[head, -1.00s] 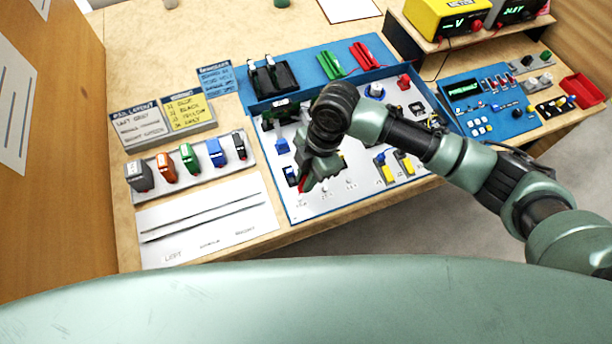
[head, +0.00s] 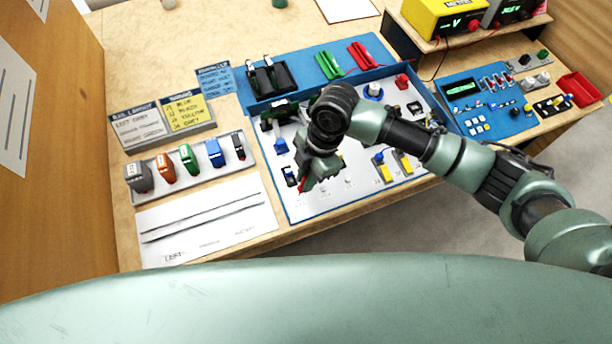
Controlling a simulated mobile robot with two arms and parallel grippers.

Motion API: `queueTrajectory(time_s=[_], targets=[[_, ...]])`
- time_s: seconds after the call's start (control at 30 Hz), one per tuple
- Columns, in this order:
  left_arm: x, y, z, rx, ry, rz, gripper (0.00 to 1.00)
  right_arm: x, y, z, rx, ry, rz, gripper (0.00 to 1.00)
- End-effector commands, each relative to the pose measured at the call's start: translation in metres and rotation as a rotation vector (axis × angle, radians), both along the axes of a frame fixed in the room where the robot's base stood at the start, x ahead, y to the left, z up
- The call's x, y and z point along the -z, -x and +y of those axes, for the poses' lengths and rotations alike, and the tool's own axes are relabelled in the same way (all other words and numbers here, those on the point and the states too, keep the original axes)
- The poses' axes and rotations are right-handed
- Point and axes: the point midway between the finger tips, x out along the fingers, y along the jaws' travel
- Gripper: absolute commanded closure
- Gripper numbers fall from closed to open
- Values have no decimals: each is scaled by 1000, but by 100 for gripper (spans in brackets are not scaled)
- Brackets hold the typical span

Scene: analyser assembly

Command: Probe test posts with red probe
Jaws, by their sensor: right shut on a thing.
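My right gripper (head: 307,182) is over the front left part of the white panel (head: 325,204) in the blue-edged case. It is shut on the red probe (head: 302,186), of which only a small red part shows below the fingers. The probe's tip is low over the panel near small pale posts; I cannot tell whether it touches one. One small post (head: 348,181) shows to the right of the gripper. My wrist and forearm hide the middle of the panel. My left gripper is not in view.
Blue and yellow parts (head: 403,163) sit on the panel right of the gripper. Several coloured blocks (head: 188,157) stand in a rack at left, behind a white sheet (head: 208,222). Green (head: 328,65) and red (head: 363,54) pieces lie behind the case. A yellow meter (head: 447,17) stands on a shelf.

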Motion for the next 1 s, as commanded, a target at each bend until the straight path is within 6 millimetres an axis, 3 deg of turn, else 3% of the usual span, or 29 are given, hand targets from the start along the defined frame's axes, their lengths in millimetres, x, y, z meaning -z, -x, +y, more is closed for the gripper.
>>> queueTrajectory(time_s=[0.67, 1.0], targets=[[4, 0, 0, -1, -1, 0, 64, 9, 0, 0, 0, 0, 0, 100], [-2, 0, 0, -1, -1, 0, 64, 3, 0, 0, 0, 0, 0, 100]])
